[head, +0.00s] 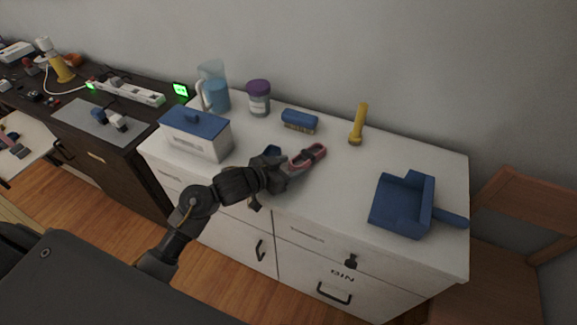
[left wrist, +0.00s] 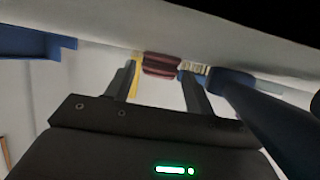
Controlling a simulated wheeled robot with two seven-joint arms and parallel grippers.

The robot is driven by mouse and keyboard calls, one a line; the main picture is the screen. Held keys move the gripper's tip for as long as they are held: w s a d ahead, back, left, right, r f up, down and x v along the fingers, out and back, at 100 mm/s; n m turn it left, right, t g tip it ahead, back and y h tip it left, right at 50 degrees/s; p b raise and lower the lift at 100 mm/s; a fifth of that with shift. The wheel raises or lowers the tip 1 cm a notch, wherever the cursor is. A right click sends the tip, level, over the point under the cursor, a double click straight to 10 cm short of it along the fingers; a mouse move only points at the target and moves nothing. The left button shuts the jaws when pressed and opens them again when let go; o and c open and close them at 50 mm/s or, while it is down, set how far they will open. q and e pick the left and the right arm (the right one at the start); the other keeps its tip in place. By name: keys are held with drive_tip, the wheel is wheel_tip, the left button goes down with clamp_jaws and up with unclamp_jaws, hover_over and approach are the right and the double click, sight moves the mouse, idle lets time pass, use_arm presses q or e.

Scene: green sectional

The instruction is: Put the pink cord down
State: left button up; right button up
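The pink cord (head: 307,157) is a looped bundle with a dark band around its middle. It appears to rest on the white cabinet top (head: 335,195). My left gripper (head: 287,172) is low over the cabinet, right at the near left end of the cord. In the left wrist view the gripper's fingers (left wrist: 160,80) stand apart. The cord (left wrist: 162,64) shows at their tips, with a narrow gap beside one finger. Whether the other finger touches it I cannot tell. My right gripper is not in view.
A blue-lidded white box (head: 196,134) stands left of my gripper. A blue dustpan (head: 402,204) lies right. The cabinet's middle is clear.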

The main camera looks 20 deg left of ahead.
use_arm(q)
drive_tip(key=shift+r, duration=0.1)
drive_tip(key=shift+s+a+r, duration=0.1)
drive_tip(key=p+v, duration=0.1)
drive_tip(key=v, duration=1)
drive_tip(key=shift+s+p, duration=0.1)
drive_tip(key=shift+p, duration=0.2)
drive_tip(key=shift+s+a+r, duration=0.1)
drive_tip(key=shift+s+r, duration=0.1)
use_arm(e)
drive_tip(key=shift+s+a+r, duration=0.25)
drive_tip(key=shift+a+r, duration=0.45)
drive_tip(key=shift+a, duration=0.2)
